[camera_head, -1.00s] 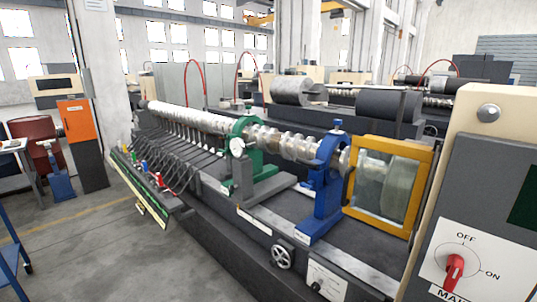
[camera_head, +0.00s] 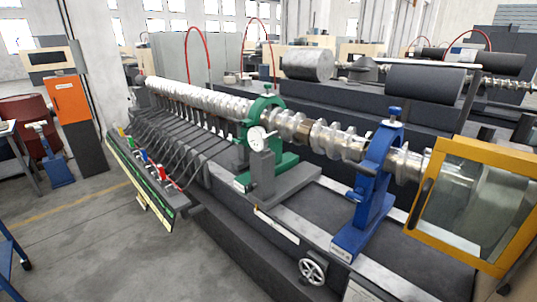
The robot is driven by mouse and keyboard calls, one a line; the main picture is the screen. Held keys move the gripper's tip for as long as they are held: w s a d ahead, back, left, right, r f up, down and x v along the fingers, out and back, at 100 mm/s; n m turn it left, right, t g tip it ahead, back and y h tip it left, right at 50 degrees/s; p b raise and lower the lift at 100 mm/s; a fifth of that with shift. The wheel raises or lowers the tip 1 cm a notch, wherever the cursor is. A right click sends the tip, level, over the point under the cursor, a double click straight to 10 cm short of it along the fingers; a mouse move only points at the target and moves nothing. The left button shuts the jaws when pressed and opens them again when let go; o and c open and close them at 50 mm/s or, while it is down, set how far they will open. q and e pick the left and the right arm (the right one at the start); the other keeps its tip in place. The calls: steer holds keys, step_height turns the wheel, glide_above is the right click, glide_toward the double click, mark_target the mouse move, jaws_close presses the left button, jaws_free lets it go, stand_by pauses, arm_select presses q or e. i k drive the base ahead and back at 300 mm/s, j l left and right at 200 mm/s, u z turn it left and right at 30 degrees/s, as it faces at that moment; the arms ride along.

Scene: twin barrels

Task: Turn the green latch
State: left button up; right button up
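A green ring-shaped support (camera_head: 276,118) stands around the shiny crankshaft (camera_head: 296,128) near the middle of the machine. A small green knob (camera_head: 267,88) sits on its top. A round dial gauge (camera_head: 256,140) on a grey block is in front of it and hides part of the support. A small green handle (camera_head: 130,143) also shows among the coloured handles on the left panel. I cannot tell which green part is the latch. Neither of my grippers is in view.
A blue support (camera_head: 373,190) holds the crankshaft to the right, beside a yellow-framed clear guard (camera_head: 475,202). A handwheel (camera_head: 313,271) is on the machine's front. An orange cabinet (camera_head: 68,100) stands at left. The grey floor (camera_head: 120,255) in front left is clear.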

mark_target(239, 140)
steer(key=i+j, duration=0.2)
steer(key=j, duration=0.2)
steer(key=i+j, duration=0.2)
steer(key=j, duration=0.15)
steer(key=i+j, duration=0.2)
steer(key=j, duration=0.2)
steer(key=i+j+u, duration=0.1)
steer(key=i+j, duration=0.15)
steer(key=j, duration=0.1)
